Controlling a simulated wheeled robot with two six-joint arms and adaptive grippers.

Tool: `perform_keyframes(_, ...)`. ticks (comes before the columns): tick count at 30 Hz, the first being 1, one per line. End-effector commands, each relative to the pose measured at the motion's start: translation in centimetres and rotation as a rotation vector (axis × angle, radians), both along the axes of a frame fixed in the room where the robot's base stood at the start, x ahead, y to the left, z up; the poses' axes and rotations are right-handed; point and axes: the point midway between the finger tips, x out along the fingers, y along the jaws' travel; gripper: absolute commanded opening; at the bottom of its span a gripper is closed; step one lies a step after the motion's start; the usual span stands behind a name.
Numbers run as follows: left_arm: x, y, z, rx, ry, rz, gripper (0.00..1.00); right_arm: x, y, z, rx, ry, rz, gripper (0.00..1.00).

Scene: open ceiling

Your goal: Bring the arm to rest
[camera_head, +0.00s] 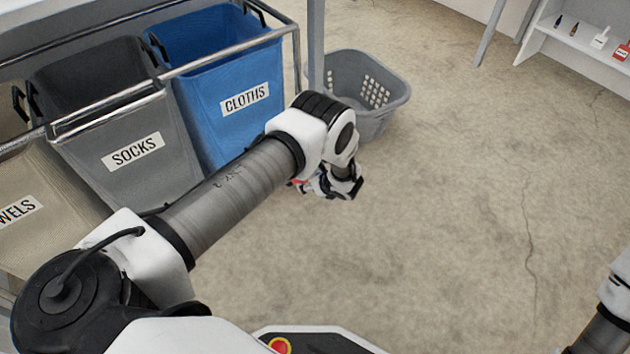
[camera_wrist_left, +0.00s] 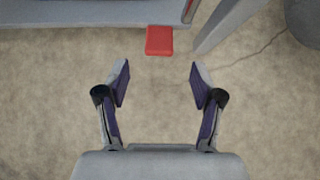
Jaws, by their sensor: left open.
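My left arm reaches in from the lower left in the head view. Its left gripper (camera_head: 343,187) hangs over the bare floor, to the right of the blue CLOTHS bin and nearer than the grey basket. In the left wrist view the left gripper (camera_wrist_left: 159,80) has its two fingers spread wide, with only floor between them. A flat red block (camera_wrist_left: 159,40) lies beyond the fingertips, apart from them. Part of my right arm shows at the right edge of the head view; its gripper is out of view.
A metal-railed rack holds a blue CLOTHS bin (camera_head: 216,75), a grey SOCKS bin (camera_head: 125,125) and a beige bin (camera_head: 40,225). A grey perforated basket (camera_head: 375,95) stands on the floor. A white shelf (camera_head: 580,45) with small items is at upper right. The middle floor is clear.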

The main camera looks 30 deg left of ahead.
Motion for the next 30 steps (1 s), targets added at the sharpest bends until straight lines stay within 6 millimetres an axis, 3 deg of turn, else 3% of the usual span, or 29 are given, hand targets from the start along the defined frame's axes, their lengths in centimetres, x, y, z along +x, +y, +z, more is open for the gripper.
perform_keyframes(6, -0.9, -2.1, 2.3, 0.001, 0.0, 0.001, 0.67, 0.0, 0.0, 0.0, 0.0, 0.0, 0.0, 0.4)
perform_keyframes(22, -0.9, -2.2, 2.6, 0.001, -0.001, 0.002, 0.67, 0.0, 0.0, 0.0, 0.0, 0.0, 0.0, 0.4)
perform_keyframes(26, -0.2, -0.9, 5.8, 0.002, -0.019, 0.024, 0.67, 0.0, 0.0, 1.7, 0.0, 0.0, 0.0, 0.4)
perform_keyframes(29, -6.7, 0.6, 5.6, -0.044, 0.094, 0.149, 0.67, 0.0, 0.0, 2.5, 0.0, 0.0, 0.0, 0.4)
perform_keyframes(30, -10.2, 0.5, 5.2, -0.097, 0.143, 0.228, 0.67, 0.0, 0.0, 2.8, 0.0, 0.0, 0.0, 0.4)
